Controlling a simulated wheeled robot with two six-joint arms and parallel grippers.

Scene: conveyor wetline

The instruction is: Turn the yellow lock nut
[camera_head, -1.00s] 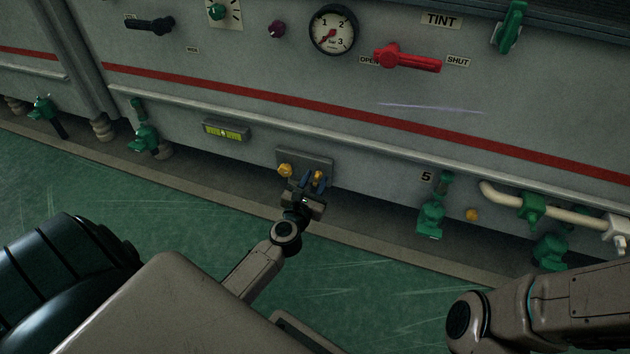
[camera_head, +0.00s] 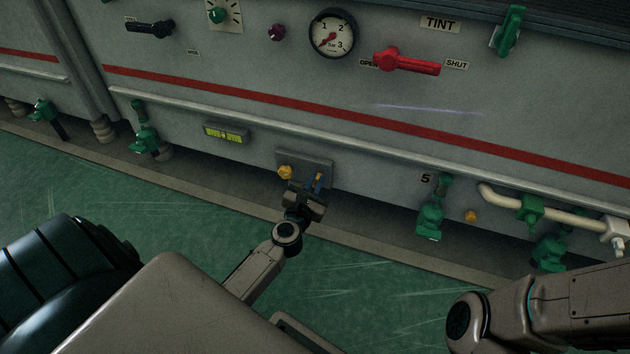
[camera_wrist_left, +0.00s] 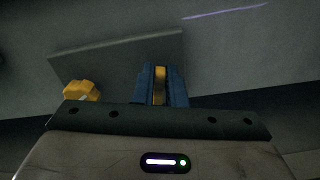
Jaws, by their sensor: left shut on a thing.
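Two yellow nuts sit on a grey plate (camera_head: 322,165) low on the machine's front. The left yellow nut (camera_head: 285,172) stands free and also shows in the left wrist view (camera_wrist_left: 81,91). My left gripper (camera_head: 311,182) is at the right yellow nut, its blue fingers (camera_wrist_left: 163,84) closed on it. A narrow strip of this right yellow nut (camera_wrist_left: 160,85) shows between the fingers; the rest is hidden by them. My right arm shows at the lower right, but its gripper is out of view.
A yellow-green level (camera_head: 226,133) is on the machine to the left. To the right are a green valve (camera_head: 430,219), a pale pipe (camera_head: 500,199) and another small yellow part (camera_head: 471,215). A red handle (camera_head: 408,61) and a gauge (camera_head: 332,34) are above. Green floor is clear in front.

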